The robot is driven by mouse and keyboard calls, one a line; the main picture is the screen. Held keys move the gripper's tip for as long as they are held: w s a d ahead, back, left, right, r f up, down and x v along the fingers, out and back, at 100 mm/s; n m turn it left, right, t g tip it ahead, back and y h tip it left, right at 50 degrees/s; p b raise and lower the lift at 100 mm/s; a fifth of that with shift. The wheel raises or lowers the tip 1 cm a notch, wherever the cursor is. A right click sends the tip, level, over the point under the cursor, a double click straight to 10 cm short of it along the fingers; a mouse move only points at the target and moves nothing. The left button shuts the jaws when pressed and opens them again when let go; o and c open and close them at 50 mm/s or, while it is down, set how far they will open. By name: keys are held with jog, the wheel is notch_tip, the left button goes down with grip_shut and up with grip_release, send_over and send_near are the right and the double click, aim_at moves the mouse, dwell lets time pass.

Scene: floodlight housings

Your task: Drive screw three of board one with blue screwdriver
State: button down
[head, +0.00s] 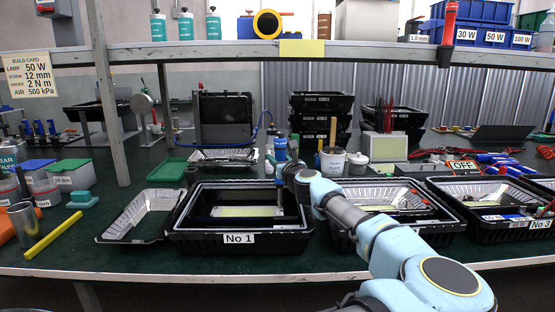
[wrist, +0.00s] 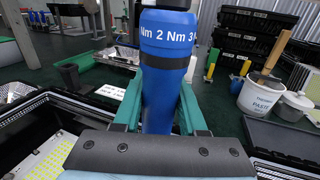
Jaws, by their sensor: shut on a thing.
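My gripper (head: 284,168) is shut on the blue screwdriver (head: 281,149), holding it upright over the right part of the housing marked No 1 (head: 180,236). In the wrist view the screwdriver's blue body (wrist: 166,90), with a band reading "Nm 2 Nm 3", stands between my teal fingers. Its thin shaft points down toward the right end of the pale yellow board (head: 245,212) inside that housing. The board's yellow LED rows also show in the wrist view (wrist: 45,160). The screwdriver's tip and the screws are too small or hidden to tell.
Two more open housings stand to the right, one labelled No 3 (head: 541,224). A silver reflector frame (head: 137,213) leans at the left of No 1. A paste pot (head: 332,161) with a wooden-handled brush stands behind. An overhead shelf (head: 230,52) and its post (head: 108,100) bound the space.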

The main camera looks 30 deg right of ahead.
jog(key=shift+f+b, duration=0.65)
jog(key=shift+f, duration=0.4)
dwell(2.4)
jog(key=shift+r, duration=0.2)
